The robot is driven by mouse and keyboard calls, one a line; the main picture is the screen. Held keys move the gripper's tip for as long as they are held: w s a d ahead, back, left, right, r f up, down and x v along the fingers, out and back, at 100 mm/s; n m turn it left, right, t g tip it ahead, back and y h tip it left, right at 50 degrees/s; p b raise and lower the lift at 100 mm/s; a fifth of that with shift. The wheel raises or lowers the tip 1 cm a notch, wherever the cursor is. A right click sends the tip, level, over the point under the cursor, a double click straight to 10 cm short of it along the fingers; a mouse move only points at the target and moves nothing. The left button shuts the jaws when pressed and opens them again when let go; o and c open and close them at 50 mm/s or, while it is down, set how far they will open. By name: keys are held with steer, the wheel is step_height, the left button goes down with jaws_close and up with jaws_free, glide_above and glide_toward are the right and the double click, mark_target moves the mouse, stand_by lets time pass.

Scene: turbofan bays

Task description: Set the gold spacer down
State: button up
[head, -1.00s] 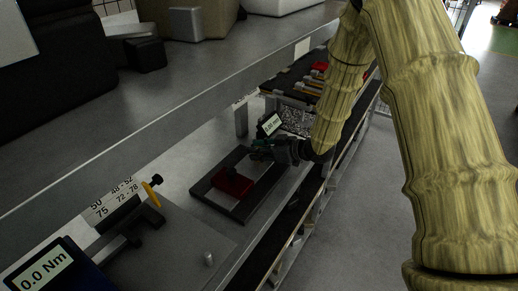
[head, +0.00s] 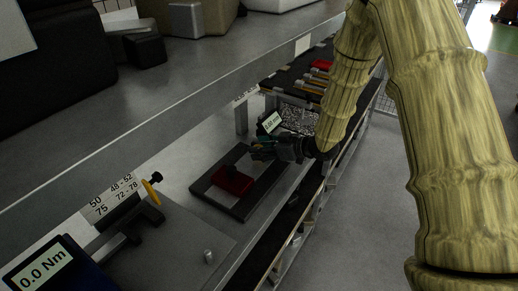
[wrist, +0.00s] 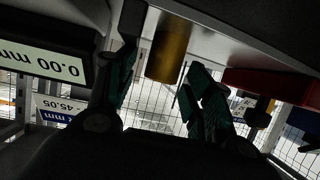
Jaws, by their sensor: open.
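The gold spacer (wrist: 168,50) is a short gold-brown cylinder in the wrist view, which looks upside down. Its end meets the grey surface (wrist: 225,45), so it appears to stand on it. My gripper (wrist: 163,70) is open, with one teal-padded finger on each side of the spacer. A gap shows on the right side; on the left I cannot tell whether the pad touches. In the head view my gripper (head: 259,150) is low over the bench at the far end of a black frame (head: 240,212). The spacer cannot be made out there.
A red block (head: 233,181) lies in the black frame. A gauge display (head: 270,123) stands just behind my gripper; it also shows close to the left finger in the wrist view (wrist: 45,62). A grey shelf (head: 210,75) overhangs the bench. A torque display (head: 45,270) is at front left.

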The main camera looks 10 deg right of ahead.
steer(key=b+v, duration=0.2)
steer(key=v, duration=0.8)
steer(key=shift+s+d+r, duration=0.25)
